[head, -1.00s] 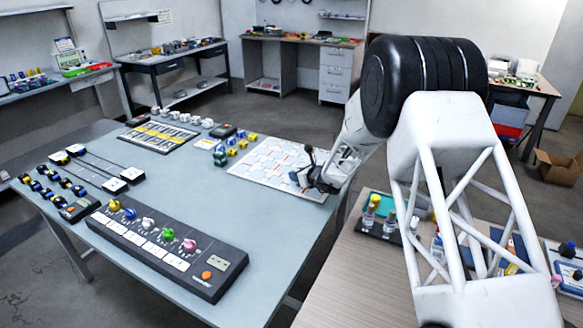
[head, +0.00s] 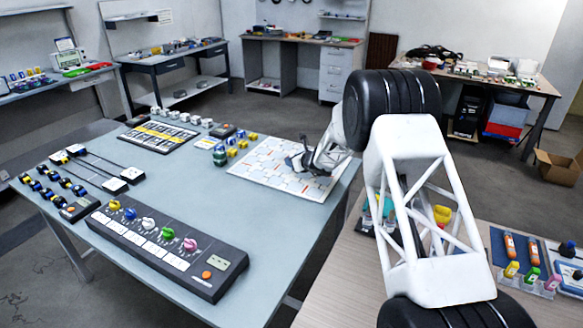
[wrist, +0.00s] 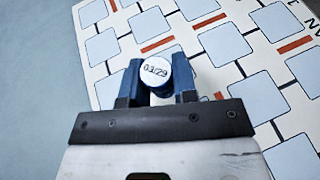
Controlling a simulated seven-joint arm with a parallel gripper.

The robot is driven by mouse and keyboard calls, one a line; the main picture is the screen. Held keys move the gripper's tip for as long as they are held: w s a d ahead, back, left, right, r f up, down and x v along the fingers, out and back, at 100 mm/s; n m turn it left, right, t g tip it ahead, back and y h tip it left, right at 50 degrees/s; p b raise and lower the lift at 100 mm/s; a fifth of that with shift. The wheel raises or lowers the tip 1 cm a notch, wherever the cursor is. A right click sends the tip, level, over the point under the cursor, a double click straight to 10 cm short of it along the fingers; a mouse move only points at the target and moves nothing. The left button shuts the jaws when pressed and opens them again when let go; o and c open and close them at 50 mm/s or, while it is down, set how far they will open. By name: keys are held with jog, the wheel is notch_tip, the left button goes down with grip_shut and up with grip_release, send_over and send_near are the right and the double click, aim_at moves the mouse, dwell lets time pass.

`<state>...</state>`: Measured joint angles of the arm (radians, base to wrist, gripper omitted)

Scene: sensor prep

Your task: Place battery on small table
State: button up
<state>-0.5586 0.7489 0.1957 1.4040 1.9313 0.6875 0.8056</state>
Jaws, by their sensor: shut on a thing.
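My gripper (head: 297,163) is over the white board with pale squares (head: 262,178) on the blue-grey table (head: 180,188). In the wrist view, my gripper's blue fingers (wrist: 157,85) are shut on a round thing with a white top marked "03/29" (wrist: 155,71), apparently a battery. The fingers hide its sides, and I cannot tell whether its lower end touches the board. It cannot be made out in the head view. The wood-topped table (head: 338,270) stands at the right, partly behind my arm.
A long control box with coloured knobs (head: 165,248) lies at the table's front. Orange cylinders (head: 509,246) lie on the wood-topped table. Bare table surface lies left of the board.

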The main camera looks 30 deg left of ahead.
jog(key=shift+w+a+f, duration=0.1)
jog(key=shift+w+a, duration=0.25)
jog(key=shift+w, duration=0.15)
jog(key=shift+f, duration=1.75)
jog(key=shift+f, duration=0.1)
jog(key=o, duration=0.9)
jog(key=shift+v, duration=6.1)
